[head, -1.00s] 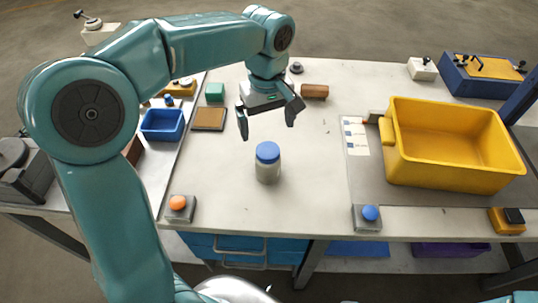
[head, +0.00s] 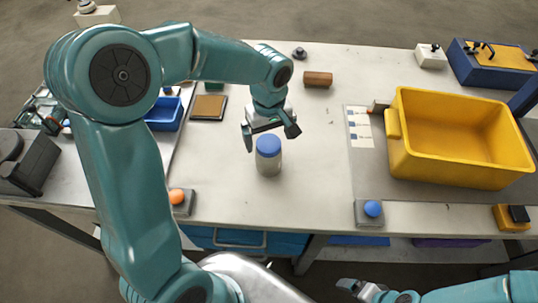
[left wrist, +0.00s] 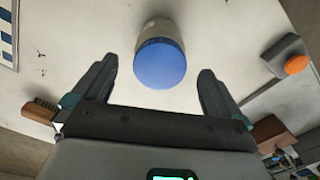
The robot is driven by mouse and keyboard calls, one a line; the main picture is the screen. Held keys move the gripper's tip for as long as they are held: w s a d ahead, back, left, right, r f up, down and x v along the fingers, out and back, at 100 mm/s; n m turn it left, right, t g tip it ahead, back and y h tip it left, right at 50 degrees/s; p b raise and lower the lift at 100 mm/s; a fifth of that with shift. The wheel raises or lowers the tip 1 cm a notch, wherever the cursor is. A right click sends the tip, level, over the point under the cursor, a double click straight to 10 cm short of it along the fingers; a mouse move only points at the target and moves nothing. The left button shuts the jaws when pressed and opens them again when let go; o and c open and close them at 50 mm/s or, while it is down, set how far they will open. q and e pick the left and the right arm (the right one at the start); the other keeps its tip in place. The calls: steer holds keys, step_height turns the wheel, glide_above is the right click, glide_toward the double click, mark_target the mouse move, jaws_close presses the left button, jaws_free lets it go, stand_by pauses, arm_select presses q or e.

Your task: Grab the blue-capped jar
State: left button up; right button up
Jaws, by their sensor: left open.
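The blue-capped jar (head: 268,156) stands upright on the light worktable (head: 310,200), a clear-grey body under a blue lid. My left gripper (head: 270,140) is open, just behind the jar in the head view, with fingers pointing down toward it. In the left wrist view the jar's blue cap (left wrist: 160,65) shows ahead of and between the two open fingers (left wrist: 155,85), touching neither. My right arm shows at the bottom right of the head view, with what looks like its gripper (head: 362,288) low at the front; its jaw state is unclear.
A large yellow bin (head: 460,140) stands at the right. An orange button box (head: 180,201) and a blue button box (head: 370,211) sit along the front edge. Table around the jar is clear.

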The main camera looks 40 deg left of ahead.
mark_target(269, 143)
arm_select(q)
steer(key=shift+s+f, duration=0.15)
steer(key=shift+f, duration=0.05)
steer(key=f, duration=0.2)
steer(key=f+p, duration=0.1)
steer(key=f, duration=0.1)
steer(key=shift+w+a+f, duration=0.1)
steer(key=shift+w, duration=0.1)
steer(key=shift+f, duration=0.45)
steer(key=c, duration=1)
steer(key=shift+c, duration=1.3)
steer(key=shift+r, duration=0.1)
